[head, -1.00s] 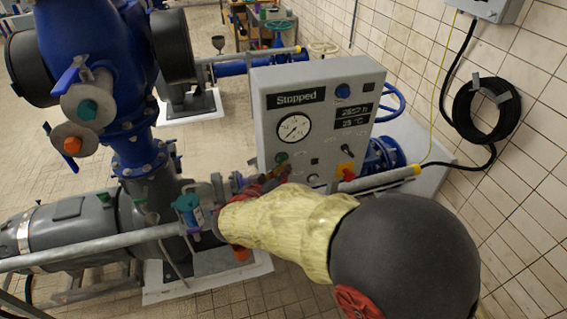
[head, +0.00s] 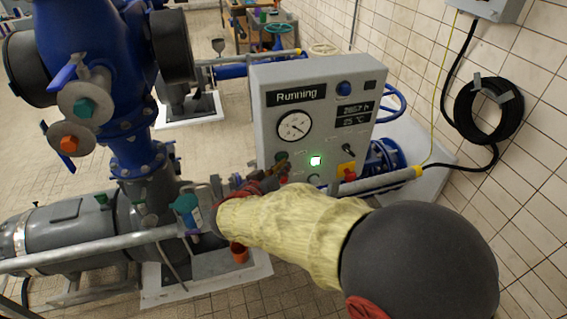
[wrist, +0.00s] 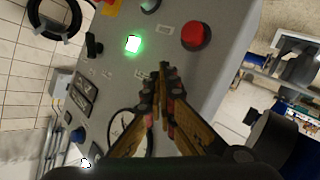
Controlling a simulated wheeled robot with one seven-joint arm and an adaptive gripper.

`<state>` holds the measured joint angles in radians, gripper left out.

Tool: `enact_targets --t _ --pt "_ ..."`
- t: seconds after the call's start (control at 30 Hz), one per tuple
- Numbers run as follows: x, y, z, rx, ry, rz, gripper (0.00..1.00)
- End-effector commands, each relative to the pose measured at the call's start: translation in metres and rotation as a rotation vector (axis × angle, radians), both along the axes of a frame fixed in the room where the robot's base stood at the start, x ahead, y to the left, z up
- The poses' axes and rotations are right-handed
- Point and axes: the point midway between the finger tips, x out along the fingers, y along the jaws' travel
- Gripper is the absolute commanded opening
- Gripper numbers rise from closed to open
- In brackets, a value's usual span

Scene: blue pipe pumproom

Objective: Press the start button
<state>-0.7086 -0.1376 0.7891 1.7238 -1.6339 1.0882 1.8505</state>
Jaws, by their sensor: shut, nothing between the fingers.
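The grey control box (head: 265,130) stands at the middle of the head view. Its sign (head: 295,95) reads "Running".
A round red button (wrist: 196,36) sits beside the fingertips in the wrist view. Another red button on a yellow plate (head: 346,169) is at the panel's lower right. A grey rail (head: 100,246) and blue pipework (head: 130,100) stand to the left.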

Motion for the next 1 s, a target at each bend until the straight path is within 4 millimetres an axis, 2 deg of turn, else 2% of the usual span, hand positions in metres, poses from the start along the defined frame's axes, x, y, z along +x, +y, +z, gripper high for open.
enact_targets --t 0.6,1.0 --pt "-0.008 -0.002 0.0 0.001 -0.001 0.001 0.0" --pt "-0.041 -0.012 -0.002 0.002 -0.003 0.001 0.0"
